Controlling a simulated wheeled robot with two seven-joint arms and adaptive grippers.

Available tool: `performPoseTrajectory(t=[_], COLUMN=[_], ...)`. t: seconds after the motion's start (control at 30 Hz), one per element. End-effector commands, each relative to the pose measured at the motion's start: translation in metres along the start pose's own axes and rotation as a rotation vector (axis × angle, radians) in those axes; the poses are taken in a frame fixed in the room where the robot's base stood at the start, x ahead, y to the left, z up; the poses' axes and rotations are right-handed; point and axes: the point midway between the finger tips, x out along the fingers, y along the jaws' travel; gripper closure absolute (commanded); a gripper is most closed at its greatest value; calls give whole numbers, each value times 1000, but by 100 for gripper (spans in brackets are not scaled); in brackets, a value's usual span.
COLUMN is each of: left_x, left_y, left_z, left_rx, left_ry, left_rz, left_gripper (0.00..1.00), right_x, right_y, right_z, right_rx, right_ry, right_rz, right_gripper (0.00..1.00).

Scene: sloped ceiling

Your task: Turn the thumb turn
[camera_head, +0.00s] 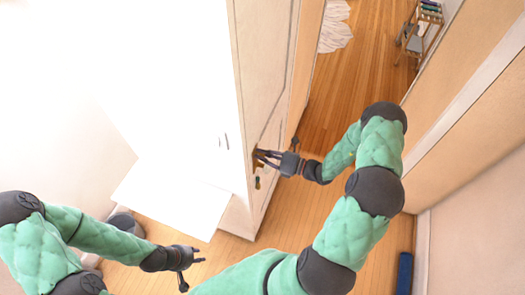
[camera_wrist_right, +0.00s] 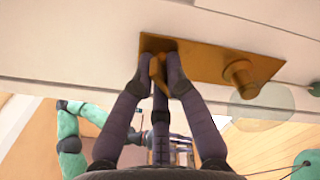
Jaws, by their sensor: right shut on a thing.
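The brass plate (camera_wrist_right: 210,62) is mounted on the pale door (camera_head: 262,70); it is partly hidden behind my right gripper in the head view. The small brass thumb turn (camera_wrist_right: 157,68) is on the plate's left part in the right wrist view. My right gripper (camera_head: 258,157) reaches it from the right, its fingers shut on either side of it; the fingertips also show in the right wrist view (camera_wrist_right: 158,56). A round brass knob (camera_wrist_right: 240,77) is on the same plate, clear of the fingers. My left gripper (camera_head: 194,268) is open and empty, low and left, away from the door.
A white panel (camera_head: 172,197) lies left of the door. Wood floor (camera_head: 370,60) runs along the right side, with a small shelf rack (camera_head: 420,32) at the far end. A dark blue object (camera_head: 404,272) stands by the right wall.

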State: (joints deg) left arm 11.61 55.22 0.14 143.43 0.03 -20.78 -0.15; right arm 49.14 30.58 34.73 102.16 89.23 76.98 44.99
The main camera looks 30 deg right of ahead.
Motion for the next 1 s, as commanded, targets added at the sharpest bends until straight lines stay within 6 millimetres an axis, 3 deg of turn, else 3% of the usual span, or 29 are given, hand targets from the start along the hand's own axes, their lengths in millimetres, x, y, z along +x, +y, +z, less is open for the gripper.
performPoseTrajectory(t=[0.5,1.0], left_x=[-27,-33], left_y=[10,12], left_z=[1,1], left_rx=[0,0], left_ry=[0,0], left_rz=[0,0], left_gripper=[69,69], right_x=[0,0], right_y=[0,-1], right_z=[2,2], right_rx=[433,592], right_ry=[1,0], right_rz=[-1,-1], right_gripper=[100,100])
